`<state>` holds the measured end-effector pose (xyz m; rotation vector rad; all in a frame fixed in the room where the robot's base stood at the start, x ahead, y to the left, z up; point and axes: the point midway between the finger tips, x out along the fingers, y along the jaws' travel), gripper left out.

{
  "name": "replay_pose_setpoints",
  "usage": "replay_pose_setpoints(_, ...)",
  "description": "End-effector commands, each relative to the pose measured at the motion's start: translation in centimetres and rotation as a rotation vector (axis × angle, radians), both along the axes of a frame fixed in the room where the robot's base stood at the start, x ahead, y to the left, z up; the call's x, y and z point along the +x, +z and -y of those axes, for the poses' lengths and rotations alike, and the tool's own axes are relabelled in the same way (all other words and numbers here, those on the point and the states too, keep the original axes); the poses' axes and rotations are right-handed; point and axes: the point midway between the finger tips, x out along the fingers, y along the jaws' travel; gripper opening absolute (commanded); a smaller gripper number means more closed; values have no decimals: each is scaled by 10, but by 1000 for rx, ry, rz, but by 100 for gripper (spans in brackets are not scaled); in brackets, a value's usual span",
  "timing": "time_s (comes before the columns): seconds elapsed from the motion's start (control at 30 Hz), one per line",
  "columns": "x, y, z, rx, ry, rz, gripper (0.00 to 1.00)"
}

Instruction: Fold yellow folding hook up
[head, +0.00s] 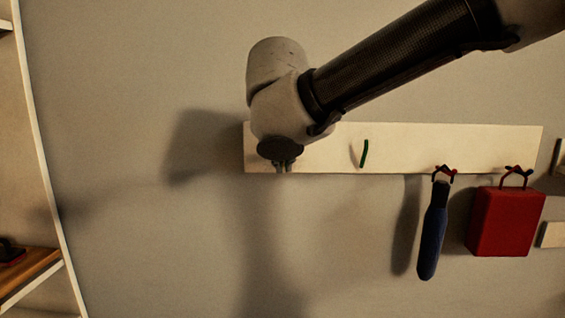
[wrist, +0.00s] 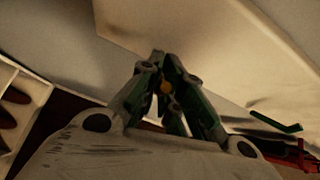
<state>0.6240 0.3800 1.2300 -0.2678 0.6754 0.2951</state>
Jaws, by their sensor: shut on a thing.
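The yellow folding hook (wrist: 165,88) shows in the wrist view as a small orange-yellow spot between the fingers. Most of it is hidden by them, so I cannot tell its angle. My gripper (wrist: 162,70) is shut on it. In the head view, my gripper (head: 282,167) is at the lower left part of the white hook board (head: 420,146), and the yellow hook cannot be made out there. The board also shows in the wrist view (wrist: 190,40).
A green hook (head: 364,153) on the board is to the right of my gripper. Farther right, a blue-handled item (head: 432,232) and a red bag-like item (head: 506,222) hang from hooks. A shelf (head: 30,277) stands at the far left. The wall below my gripper is clear.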

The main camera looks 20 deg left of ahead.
Motion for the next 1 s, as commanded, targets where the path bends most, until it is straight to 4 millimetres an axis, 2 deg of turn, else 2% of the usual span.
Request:
replay_pose_setpoints(0.33,2,5,-3,-23,7,-107,0)
replay_pose_setpoints(0.8,3,5,-3,-27,7,-117,0)
replay_pose_setpoints(0.83,3,5,-3,-27,7,-117,12)
replay_pose_setpoints(0.93,3,5,-3,-28,5,-117,30)
replay_pose_setpoints(1.0,3,5,-2,-28,3,-117,30)
